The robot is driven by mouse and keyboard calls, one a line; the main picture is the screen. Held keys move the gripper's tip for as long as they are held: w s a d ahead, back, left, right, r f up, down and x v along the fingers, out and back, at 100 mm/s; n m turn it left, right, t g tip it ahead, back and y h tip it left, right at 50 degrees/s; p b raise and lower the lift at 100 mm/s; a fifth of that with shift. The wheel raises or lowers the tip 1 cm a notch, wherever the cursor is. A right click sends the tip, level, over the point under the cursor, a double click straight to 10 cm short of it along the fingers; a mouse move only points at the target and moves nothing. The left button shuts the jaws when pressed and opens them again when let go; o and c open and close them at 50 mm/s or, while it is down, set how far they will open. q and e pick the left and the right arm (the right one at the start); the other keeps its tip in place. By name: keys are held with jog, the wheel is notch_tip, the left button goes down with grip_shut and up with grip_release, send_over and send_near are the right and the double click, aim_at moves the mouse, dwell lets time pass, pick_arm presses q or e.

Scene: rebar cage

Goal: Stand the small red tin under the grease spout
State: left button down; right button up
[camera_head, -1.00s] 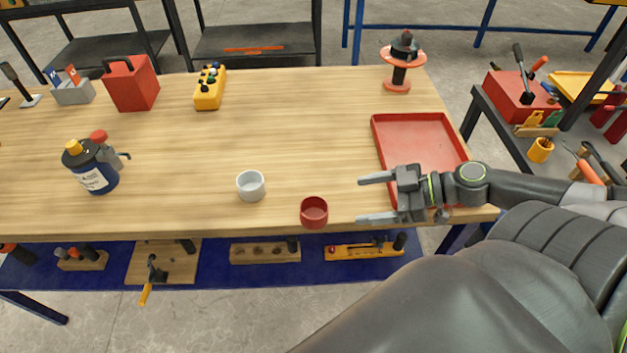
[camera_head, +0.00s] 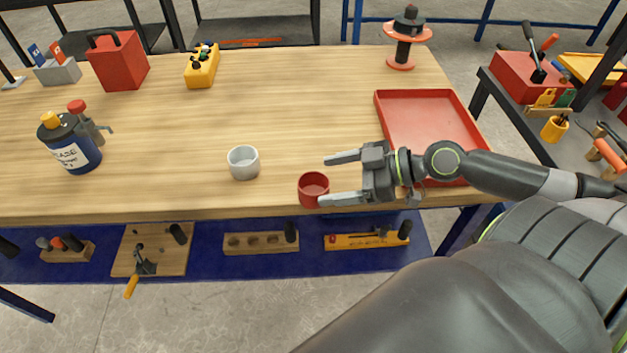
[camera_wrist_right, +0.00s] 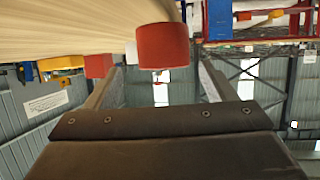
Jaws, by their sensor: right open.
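The small red tin (camera_head: 311,196) stands upright and open-topped near the table's front edge; it also shows in the right wrist view (camera_wrist_right: 163,46), ahead of the fingers. My right gripper (camera_head: 326,181) is open, coming from the right, its fingertips at the tin's right side. Whether they touch it I cannot tell. In the wrist view the fingers (camera_wrist_right: 162,72) are spread with nothing gripped between them. The dark blue grease container (camera_head: 72,150) stands at the table's left, with a red-topped grey pump and its spout (camera_head: 107,128) pointing right. My left gripper is out of view.
A pale grey cup (camera_head: 243,163) stands left of the tin. A red tray (camera_head: 430,115) lies under and behind my right forearm. A red box (camera_head: 119,62), yellow control box (camera_head: 202,68) and spool (camera_head: 402,45) stand farther back. The table between cup and grease container is clear.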

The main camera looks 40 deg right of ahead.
aim_at(305, 188)
jog(key=shift+w+a+f, duration=0.25)
jog(key=shift+w+a, duration=0.25)
jog(key=shift+w+a+f, duration=0.35)
jog(key=shift+a+f, duration=0.1)
jog(key=shift+a, duration=0.15)
jog(key=shift+w+a+f, duration=0.35)
jog(key=shift+a+f, duration=0.1)
jog(key=shift+a, duration=0.15)
jog(key=shift+x, duration=1)
jog(key=shift+f, duration=0.1)
jog(key=c, duration=1.1)
notch_tip(305, 188, up, 10)
jog(key=shift+r+p, duration=0.1)
jog(key=shift+p, duration=0.7)
jog(key=shift+c, duration=0.2)
jog(key=shift+n+g+y, duration=0.4)
jog(key=shift+n+g, duration=0.2)
jog(key=shift+n, duration=0.1)
jog(key=shift+s+a+f+p, duration=0.15)
jog(key=shift+a+f+p, duration=0.45)
jog(key=shift+a, duration=0.5)
jog(key=shift+s+a+f+p, duration=0.15)
jog(key=shift+a+f+p, duration=0.15)
jog(key=shift+a+f, duration=0.65)
